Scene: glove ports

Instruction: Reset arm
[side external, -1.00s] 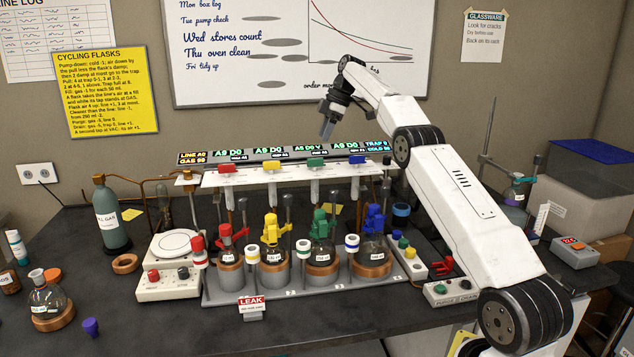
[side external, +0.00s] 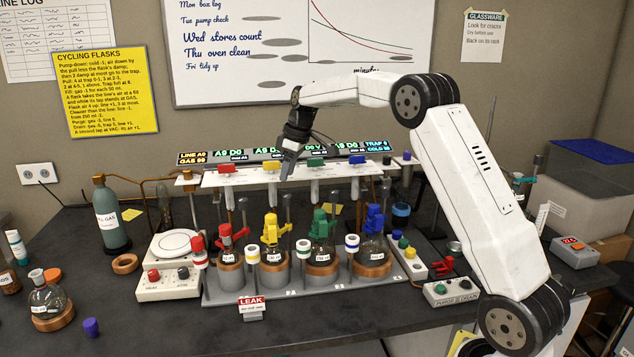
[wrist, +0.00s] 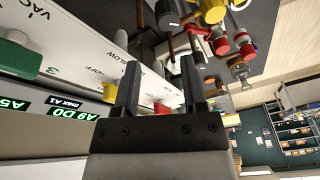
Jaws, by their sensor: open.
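My gripper (side external: 288,164) hangs at the white manifold rail (side external: 300,180), close to the yellow tap and in front of the display strip. In the wrist view my gripper (wrist: 158,85) shows two dark fingers spread apart with nothing held between them. The red tap (side external: 226,169), yellow tap (side external: 274,168), green tap (side external: 315,164) and blue tap (side external: 357,160) sit along the rail. In the wrist view a yellow tap (wrist: 109,92) is left of the fingers, and a red tap (wrist: 162,108) shows between them. Whether a finger touches any tap cannot be told.
Several flasks with coloured clamps, such as the yellow one (side external: 271,232), stand in a grey rack (side external: 240,297) below the rail. A gas bottle (side external: 109,218) and a white hotplate (side external: 168,285) stand left. A control box (side external: 450,292) is at right. The front bench is mostly clear.

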